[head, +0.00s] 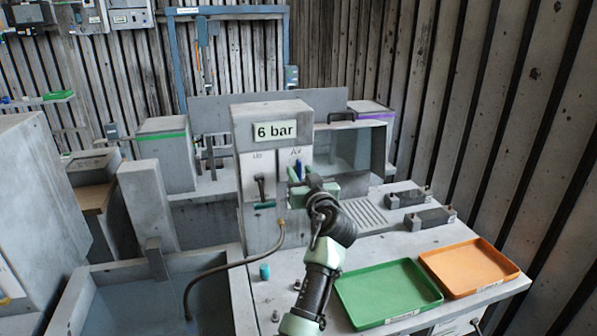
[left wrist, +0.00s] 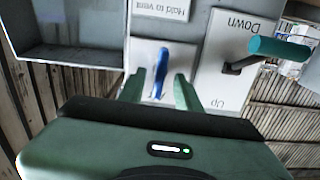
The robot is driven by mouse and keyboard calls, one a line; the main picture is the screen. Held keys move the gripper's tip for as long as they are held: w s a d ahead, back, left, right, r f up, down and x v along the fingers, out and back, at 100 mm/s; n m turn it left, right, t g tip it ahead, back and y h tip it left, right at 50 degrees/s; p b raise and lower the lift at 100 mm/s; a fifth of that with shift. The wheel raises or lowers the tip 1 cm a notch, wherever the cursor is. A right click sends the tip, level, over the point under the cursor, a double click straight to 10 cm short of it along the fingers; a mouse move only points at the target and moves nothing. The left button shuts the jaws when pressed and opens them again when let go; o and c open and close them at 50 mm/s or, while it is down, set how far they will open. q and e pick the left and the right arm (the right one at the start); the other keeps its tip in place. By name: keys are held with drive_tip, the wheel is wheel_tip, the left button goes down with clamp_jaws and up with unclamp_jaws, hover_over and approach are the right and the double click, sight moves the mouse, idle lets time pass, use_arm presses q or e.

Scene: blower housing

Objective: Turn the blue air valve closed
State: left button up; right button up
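The blue air valve (head: 298,170) is a slim blue lever on the light front panel under the "6 bar" sign. In the left wrist view the blue lever (left wrist: 162,70) stands lengthwise between my two green fingertips. My left gripper (head: 308,185) is in front of the panel and hides the lower part of the valve. Its fingers (left wrist: 160,92) are open, one on each side of the lever, with gaps visible on both sides. I cannot tell how deep the lever reaches between them. My right gripper is in neither view.
Beside the valve is a dark lever with a teal handle (left wrist: 282,48), marked "Up" and "Down". A hose (head: 215,268) hangs at the left. A green tray (head: 388,293) and an orange tray (head: 470,267) lie on the bench at the right.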

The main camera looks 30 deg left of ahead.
use_arm(q)
drive_tip(key=shift+s+d+r, duration=0.1)
drive_tip(key=shift+d, duration=0.15)
clamp_jaws()
drive_tip(key=shift+m, duration=0.7)
drive_tip(key=m, duration=0.6)
drive_tip(key=shift+m+p, duration=0.3)
drive_tip(key=shift+m, duration=0.1)
drive_tip(key=m+p, duration=0.1)
drive_tip(key=m, duration=0.2)
drive_tip(key=m+p, duration=0.2)
drive_tip(key=m, duration=0.1)
drive_tip(key=m+p, duration=0.1)
drive_tip(key=m, duration=0.2)
drive_tip(key=shift+w, duration=0.25)
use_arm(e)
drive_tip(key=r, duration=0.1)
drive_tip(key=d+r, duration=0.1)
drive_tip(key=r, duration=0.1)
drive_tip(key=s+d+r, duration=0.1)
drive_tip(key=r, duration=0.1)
use_arm(q)
drive_tip(key=shift+m+p, duration=0.3)
drive_tip(key=shift+p, duration=0.05)
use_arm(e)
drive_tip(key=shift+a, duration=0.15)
